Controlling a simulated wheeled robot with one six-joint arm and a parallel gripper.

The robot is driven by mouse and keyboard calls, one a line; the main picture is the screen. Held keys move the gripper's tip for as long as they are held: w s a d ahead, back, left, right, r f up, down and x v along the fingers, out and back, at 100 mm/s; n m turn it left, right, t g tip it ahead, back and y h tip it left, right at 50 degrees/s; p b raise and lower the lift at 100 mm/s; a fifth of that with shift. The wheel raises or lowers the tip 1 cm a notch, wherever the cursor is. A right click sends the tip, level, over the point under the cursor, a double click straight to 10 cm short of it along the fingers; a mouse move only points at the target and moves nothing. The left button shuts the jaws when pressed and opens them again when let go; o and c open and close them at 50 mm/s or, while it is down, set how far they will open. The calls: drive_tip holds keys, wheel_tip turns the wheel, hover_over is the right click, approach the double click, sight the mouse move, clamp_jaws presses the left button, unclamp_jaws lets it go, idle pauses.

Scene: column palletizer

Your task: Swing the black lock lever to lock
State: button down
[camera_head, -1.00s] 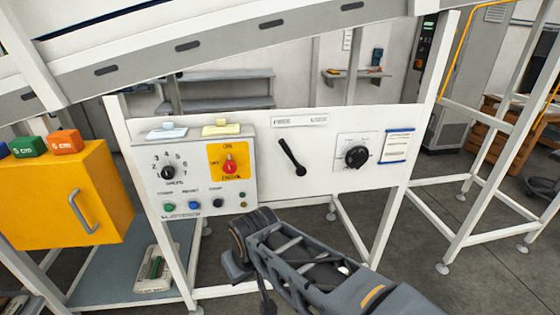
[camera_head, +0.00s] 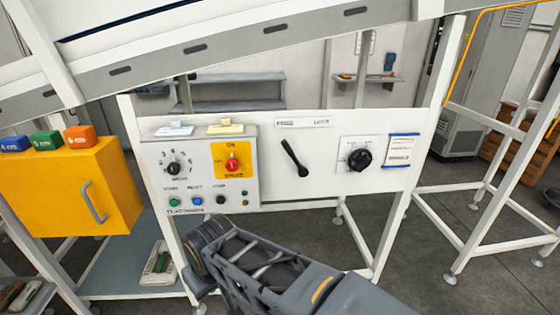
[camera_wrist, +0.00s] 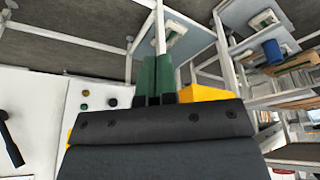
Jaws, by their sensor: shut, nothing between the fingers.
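The black lock lever (camera_head: 295,158) is on the white panel (camera_head: 330,190), under a label strip (camera_head: 302,123) that reads FREE at left and LOCK at right. Its free end tilts up and left, toward FREE, from a pivot at lower right. Part of the lever also shows at the left edge of the wrist view (camera_wrist: 10,143). My gripper (camera_wrist: 155,72) shows in the wrist view as two dark green fingers side by side, shut and empty, apart from the lever. In the head view my arm is below the panel, and the fingertips cannot be made out.
A control box (camera_head: 205,180) with knobs and buttons is left of the lever. A black rotary knob (camera_head: 359,158) is to its right. A yellow cabinet (camera_head: 60,190) stands at far left. White frame posts (camera_head: 432,110) flank the panel. The space in front of the lever looks clear.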

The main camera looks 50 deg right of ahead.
drive_tip(key=w+d+f+h+b, duration=0.25)
drive_tip(key=d+h+b, duration=0.2)
drive_tip(key=d, duration=0.35)
drive_tip(key=n+t+h+b, duration=0.4)
drive_tip(key=n+h+b, duration=0.5)
drive_tip(key=h+b, duration=0.55)
approach(294, 155)
drive_tip(key=w+a+f, duration=0.1)
drive_tip(key=w+a, duration=0.1)
drive_tip(key=a, duration=0.2)
drive_tip(key=shift+d+f+h, duration=0.1)
drive_tip(key=shift+f+h, duration=0.05)
drive_tip(key=shift+h, duration=0.25)
drive_tip(key=p+x, duration=0.1)
drive_tip(key=x, duration=0.9)
drive_tip(key=shift+s, duration=0.1)
drive_tip(key=shift+d, duration=0.1)
